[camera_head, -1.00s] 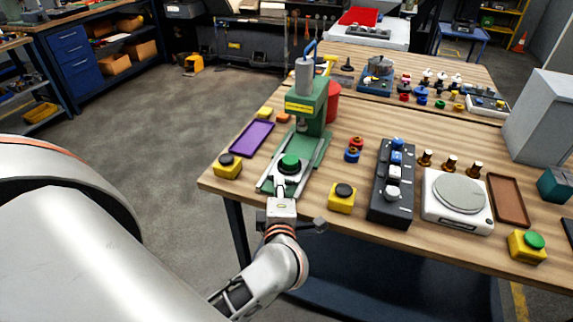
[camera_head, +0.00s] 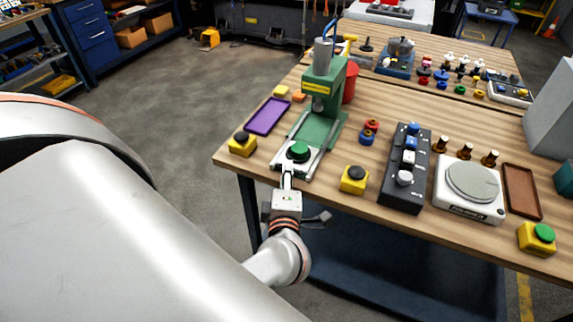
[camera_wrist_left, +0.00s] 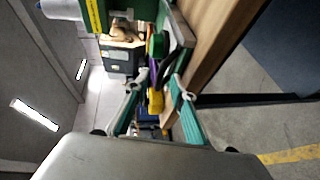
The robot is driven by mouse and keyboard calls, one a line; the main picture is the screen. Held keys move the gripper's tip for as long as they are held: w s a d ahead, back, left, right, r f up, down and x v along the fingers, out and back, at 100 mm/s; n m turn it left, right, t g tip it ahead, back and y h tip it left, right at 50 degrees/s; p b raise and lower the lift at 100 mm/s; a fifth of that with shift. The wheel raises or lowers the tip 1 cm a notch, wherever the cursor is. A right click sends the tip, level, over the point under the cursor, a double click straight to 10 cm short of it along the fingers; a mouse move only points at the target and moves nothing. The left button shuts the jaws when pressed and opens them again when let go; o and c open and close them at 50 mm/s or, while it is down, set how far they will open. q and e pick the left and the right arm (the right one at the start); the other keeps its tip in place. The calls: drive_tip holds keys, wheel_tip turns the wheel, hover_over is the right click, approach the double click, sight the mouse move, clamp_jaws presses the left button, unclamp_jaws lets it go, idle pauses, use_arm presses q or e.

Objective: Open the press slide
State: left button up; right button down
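The green press (camera_head: 322,95) stands at the left end of the wooden bench, and part of it shows at the top of the wrist view (camera_wrist_left: 95,15). Its slide (camera_head: 310,160) lies at the press's front foot, near the bench's front edge, and carries a round green knob (camera_head: 299,151). The knob also shows in the wrist view (camera_wrist_left: 156,45). My left gripper (camera_head: 288,170) is at the front edge, just in front of the slide and knob. In the wrist view its two teal-padded fingers (camera_wrist_left: 160,90) stand apart with nothing held between them. My right gripper is not in view.
A yellow box with a black button (camera_head: 243,144) sits left of the slide, another (camera_head: 355,180) right of it. A purple tray (camera_head: 267,116) lies left of the press. A black switch block (camera_head: 407,170) and a white scale (camera_head: 470,187) stand further right.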

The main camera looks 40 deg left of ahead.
use_arm(q)
drive_tip(key=v, duration=1.2)
